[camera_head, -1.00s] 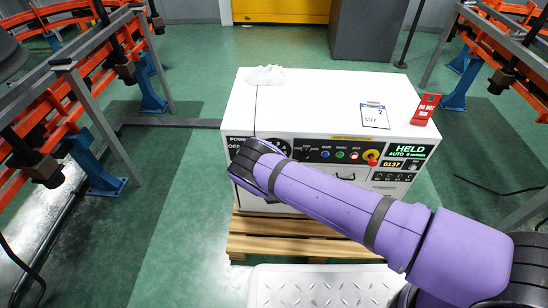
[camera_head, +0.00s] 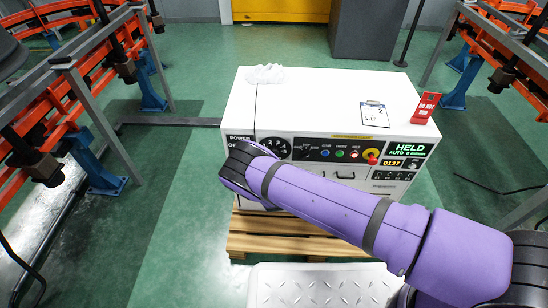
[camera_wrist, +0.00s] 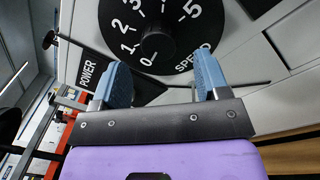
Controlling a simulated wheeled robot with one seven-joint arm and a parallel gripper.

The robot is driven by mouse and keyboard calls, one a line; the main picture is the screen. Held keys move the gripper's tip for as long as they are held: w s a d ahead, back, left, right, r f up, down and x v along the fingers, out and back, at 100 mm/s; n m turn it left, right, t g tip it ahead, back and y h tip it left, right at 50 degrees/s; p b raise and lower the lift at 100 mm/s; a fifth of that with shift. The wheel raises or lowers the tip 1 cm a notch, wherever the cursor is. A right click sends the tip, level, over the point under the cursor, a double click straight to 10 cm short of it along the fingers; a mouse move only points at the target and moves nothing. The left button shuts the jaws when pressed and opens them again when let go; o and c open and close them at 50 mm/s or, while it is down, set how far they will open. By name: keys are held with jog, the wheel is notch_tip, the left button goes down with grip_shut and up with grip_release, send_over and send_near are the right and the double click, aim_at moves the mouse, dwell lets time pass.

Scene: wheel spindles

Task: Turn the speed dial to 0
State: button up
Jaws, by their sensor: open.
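The speed dial (camera_head: 276,148) is a black disc with white numbers on the left of the white cabinet's front panel. In the wrist view, the dial (camera_wrist: 180,20) fills the upper middle, with 0, 1, 2, 3 and 5 and the word SPEED readable. Its black central knob (camera_wrist: 158,43) is dark, and I cannot tell which number it points at. My gripper (camera_wrist: 162,62) is open, with two blue fingers wide apart below the knob and nothing visible between them. In the head view my purple arm hides the gripper.
The white cabinet (camera_head: 310,96) stands on a wooden pallet (camera_head: 290,243). The POWER label (camera_wrist: 86,75) and a black lever (camera_wrist: 50,40) are left of the dial. Buttons (camera_head: 340,154), a yellow-ringed red stop knob (camera_head: 372,158) and a HELD display (camera_head: 408,149) are to its right.

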jog(key=s, duration=0.7)
jog(key=shift+d+f, duration=0.15)
